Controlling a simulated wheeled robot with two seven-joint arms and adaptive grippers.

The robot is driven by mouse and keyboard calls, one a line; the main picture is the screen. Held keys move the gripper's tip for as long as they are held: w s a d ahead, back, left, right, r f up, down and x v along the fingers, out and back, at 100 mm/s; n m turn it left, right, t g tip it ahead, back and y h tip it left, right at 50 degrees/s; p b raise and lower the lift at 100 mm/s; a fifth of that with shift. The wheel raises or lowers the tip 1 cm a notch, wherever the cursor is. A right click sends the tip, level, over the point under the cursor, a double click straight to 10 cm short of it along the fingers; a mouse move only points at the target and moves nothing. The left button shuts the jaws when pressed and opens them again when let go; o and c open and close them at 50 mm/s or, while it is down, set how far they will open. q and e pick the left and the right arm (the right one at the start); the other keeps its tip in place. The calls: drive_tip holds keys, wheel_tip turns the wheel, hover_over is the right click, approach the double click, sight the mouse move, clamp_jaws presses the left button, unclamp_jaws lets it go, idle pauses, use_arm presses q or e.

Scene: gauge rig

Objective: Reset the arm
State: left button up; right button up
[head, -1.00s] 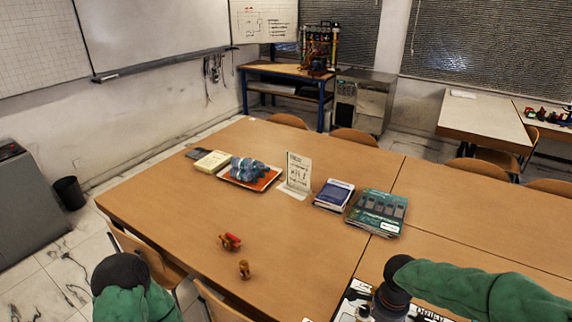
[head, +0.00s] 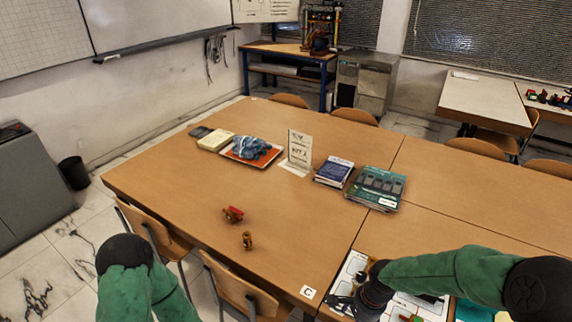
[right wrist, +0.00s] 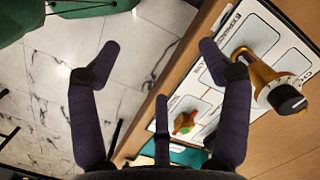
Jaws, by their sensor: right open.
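My right gripper (right wrist: 162,62) is open, with nothing between its fingers in the right wrist view. Its right fingertip is beside a brass fitting with a black knob (right wrist: 268,80), over the edge of a white printed mat (right wrist: 262,22); I cannot tell if they touch. In the head view the right gripper (head: 352,296) is low over the same mat at the table's near edge. My left arm shows at the lower left, but its gripper is out of view.
A small red and brass part (head: 233,214) and a small brass part (head: 247,241) lie on the wooden table (head: 170,190). Books (head: 376,188), a sign (head: 299,150) and an orange tray (head: 268,160) stand farther back. Chairs (head: 240,290) line the near side.

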drive_tip(key=s+a+f+n+y, duration=0.1)
drive_tip(key=s+a+f+n, duration=0.3)
drive_tip(key=f, duration=0.5)
drive_tip(key=s+a+f+n+y, duration=0.1)
drive_tip(key=s+a+f+n, duration=0.4)
drive_tip(key=f, duration=0.4)
drive_tip(key=shift+s+a+n, duration=0.15)
drive_tip(key=shift+s+n, duration=0.25)
drive_tip(key=shift+s, duration=0.4)
